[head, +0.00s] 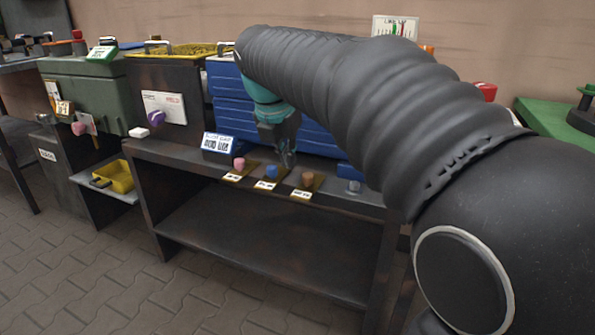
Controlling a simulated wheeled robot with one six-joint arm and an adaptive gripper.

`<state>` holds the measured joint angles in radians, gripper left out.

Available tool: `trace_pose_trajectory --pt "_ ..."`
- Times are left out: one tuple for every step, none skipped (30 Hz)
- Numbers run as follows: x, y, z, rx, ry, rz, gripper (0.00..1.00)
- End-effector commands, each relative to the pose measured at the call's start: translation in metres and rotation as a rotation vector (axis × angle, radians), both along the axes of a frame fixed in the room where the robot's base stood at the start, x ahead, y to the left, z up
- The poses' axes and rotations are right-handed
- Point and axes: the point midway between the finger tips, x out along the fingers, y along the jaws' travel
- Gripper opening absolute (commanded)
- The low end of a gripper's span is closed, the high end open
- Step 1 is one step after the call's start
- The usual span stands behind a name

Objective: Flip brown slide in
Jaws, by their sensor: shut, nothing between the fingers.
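The brown slide (308,179) has a small brown knob and sits on a brass-coloured base with a white label, at the right end of a row of three on the dark bench. A blue-knobbed slide (271,171) and a pink-knobbed slide (239,163) stand to its left. My gripper (289,163) points down from the teal wrist, shut and empty, just behind the row between the blue and brown knobs. Whether it touches either knob I cannot tell. My dark arm covers the right side of the view.
Blue drawers (226,112) stand behind the slides, with a white sign (217,143) in front. A dark cabinet with a purple knob (156,118) is to the left. A yellow tray (118,177) sits lower left. The paved floor in front is clear.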

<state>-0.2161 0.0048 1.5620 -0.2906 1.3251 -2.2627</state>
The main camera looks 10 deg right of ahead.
Motion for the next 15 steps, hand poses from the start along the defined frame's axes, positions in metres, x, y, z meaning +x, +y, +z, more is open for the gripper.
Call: trace_pose_trajectory --pt "0.001 -0.001 -0.006 0.000 0.001 0.000 0.00" --pt "0.002 -0.002 -0.009 0.000 0.001 -0.001 0.00" --pt "0.004 -0.003 -0.014 0.000 0.001 -0.001 0.00" --pt "0.005 -0.004 -0.018 0.000 0.002 -0.002 0.00" --pt "0.006 -0.005 -0.023 0.000 0.003 -0.001 0.00" --pt "0.008 -0.007 -0.030 0.000 0.003 -0.001 0.00" --pt "0.010 -0.008 -0.035 -0.001 0.003 -0.002 0.00" --pt "0.012 -0.009 -0.041 -0.001 0.003 -0.002 0.00" --pt "0.014 -0.011 -0.048 0.000 0.004 -0.002 0.00" --pt "0.016 -0.012 -0.053 -0.001 0.004 -0.002 0.00" --pt "0.018 -0.013 -0.059 0.000 0.004 -0.002 0.00" --pt "0.020 -0.015 -0.065 0.000 0.002 -0.002 0.00" --pt "0.021 -0.016 -0.070 0.000 0.004 -0.002 0.00" --pt "0.023 -0.017 -0.076 0.000 0.002 -0.002 0.00" --pt "0.025 -0.019 -0.083 0.001 0.003 -0.002 0.00"
